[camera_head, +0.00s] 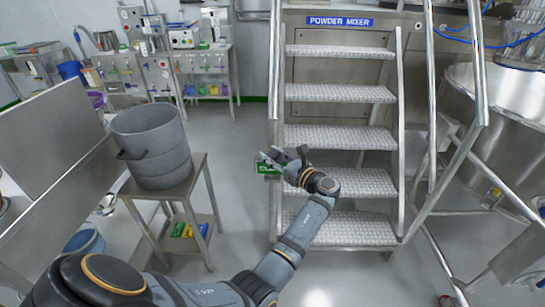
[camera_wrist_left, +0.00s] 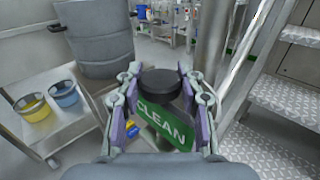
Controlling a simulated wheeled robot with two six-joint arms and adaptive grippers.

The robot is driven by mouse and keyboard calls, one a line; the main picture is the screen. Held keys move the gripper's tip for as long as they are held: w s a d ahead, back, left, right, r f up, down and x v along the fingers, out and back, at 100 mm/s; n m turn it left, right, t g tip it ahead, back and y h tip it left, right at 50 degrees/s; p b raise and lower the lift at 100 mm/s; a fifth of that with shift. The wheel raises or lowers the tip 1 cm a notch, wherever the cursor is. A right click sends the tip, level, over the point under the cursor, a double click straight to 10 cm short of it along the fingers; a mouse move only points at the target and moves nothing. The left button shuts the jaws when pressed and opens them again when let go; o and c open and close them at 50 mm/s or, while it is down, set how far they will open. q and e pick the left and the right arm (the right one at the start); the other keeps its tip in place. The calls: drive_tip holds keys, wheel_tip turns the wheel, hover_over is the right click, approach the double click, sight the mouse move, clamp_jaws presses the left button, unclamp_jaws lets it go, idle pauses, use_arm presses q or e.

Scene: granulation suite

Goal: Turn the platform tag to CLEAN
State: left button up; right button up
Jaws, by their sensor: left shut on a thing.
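The platform tag (camera_head: 266,168) is a small green plate by the left rail of the metal stairs, partly hidden by my left gripper (camera_head: 284,156). In the left wrist view the tag (camera_wrist_left: 166,126) shows the white word CLEAN on green and sits tilted. A round black piece (camera_wrist_left: 160,82) is just above it, between the fingers. My left gripper (camera_wrist_left: 161,104) is shut on the tag, with a finger on each side. My right gripper is in neither view.
A grey drum (camera_head: 152,145) stands on a steel stand (camera_head: 200,165) at left. A shelved bench (camera_head: 180,52) is behind. Open floor (camera_head: 234,130) lies between the stand and stairs.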

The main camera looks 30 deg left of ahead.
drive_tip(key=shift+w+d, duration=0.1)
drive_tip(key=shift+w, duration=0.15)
use_arm(q)
drive_tip(key=o, duration=0.9)
drive_tip(key=shift+o, duration=1.5)
drive_tip(key=shift+r, duration=0.1)
wheel_tip(320, 180, up, 10)
drive_tip(key=shift+f, duration=0.1)
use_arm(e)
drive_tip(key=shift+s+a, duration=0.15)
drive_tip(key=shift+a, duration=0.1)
